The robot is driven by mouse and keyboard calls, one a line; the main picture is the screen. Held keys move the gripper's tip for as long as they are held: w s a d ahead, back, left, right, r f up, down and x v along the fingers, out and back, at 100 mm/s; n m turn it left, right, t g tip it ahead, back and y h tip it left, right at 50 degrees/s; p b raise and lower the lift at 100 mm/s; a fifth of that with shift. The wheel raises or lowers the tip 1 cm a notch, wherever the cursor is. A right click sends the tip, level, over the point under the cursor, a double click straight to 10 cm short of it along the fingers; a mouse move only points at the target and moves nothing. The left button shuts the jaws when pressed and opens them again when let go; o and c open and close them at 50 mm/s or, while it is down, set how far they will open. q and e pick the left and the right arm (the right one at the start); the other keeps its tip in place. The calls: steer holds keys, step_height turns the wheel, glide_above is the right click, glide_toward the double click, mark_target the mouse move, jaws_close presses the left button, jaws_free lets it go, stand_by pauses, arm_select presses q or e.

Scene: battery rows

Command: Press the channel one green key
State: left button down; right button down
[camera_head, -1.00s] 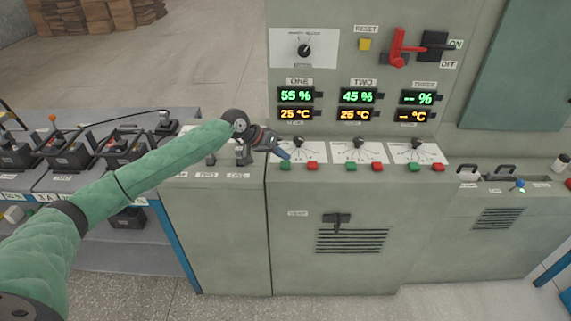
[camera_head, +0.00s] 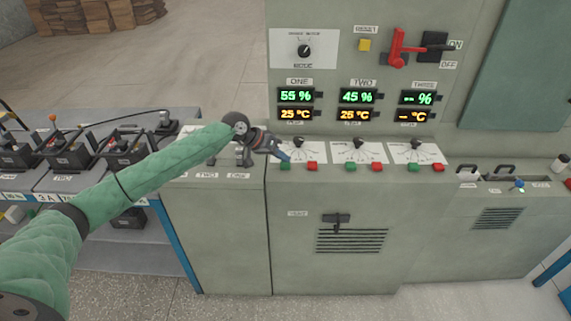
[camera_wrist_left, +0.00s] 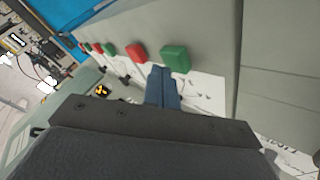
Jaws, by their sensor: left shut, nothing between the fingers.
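The channel one green key (camera_head: 285,167) is on the sloped ledge of the grey cabinet, under the display labelled ONE (camera_head: 296,96). Its red key (camera_head: 312,166) is just to its right. In the left wrist view the green key (camera_wrist_left: 176,59) is the nearest, beside the red key (camera_wrist_left: 136,53). My left gripper (camera_head: 285,156) is shut and empty, its blue-grey tips just above and behind the green key. In the left wrist view the tips (camera_wrist_left: 161,72) are close to the green key; I cannot tell whether they touch. My right gripper is not in view.
Green and red keys for channel two (camera_head: 351,167) and three (camera_head: 414,167) sit farther right, each under a dial plate. A red switch lever (camera_head: 398,48) and a yellow reset button (camera_head: 365,45) are above. Batteries (camera_head: 68,152) stand on a bench at left.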

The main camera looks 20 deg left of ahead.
mark_target(282, 164)
arm_select(q)
steer(key=shift+f, duration=0.2)
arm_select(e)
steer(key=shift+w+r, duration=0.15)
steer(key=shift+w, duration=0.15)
arm_select(q)
steer(key=shift+f, duration=0.15)
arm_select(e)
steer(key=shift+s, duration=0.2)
arm_select(q)
steer(key=shift+f, duration=0.1)
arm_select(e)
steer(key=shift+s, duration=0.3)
arm_select(q)
steer(key=shift+r+p, duration=0.8)
steer(key=shift+r, duration=0.05)
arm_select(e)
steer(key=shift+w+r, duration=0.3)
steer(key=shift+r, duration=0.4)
